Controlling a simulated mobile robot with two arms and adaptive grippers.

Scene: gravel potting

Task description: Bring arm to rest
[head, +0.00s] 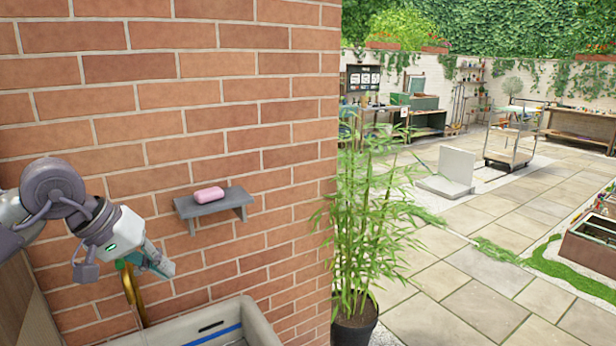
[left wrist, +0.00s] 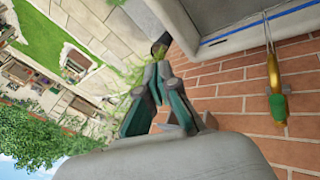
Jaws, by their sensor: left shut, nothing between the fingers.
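My left gripper (head: 160,265) comes in from the left in the head view, in front of the brick wall (head: 150,110). It is above the left part of the stone sink and next to the brass tap (head: 134,295). It is shut and empty. In the left wrist view, the gripper's fingers (left wrist: 156,82) meet at their tips with nothing between them. My right gripper is in neither view.
A grey shelf (head: 218,208) holds a pink soap bar (head: 208,195). The sink (head: 258,325) stands below it. A potted bamboo (head: 365,240) is at the wall's corner. A paved yard (head: 490,290) with a cart (head: 508,145) and workbenches (head: 585,128) opens to the right.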

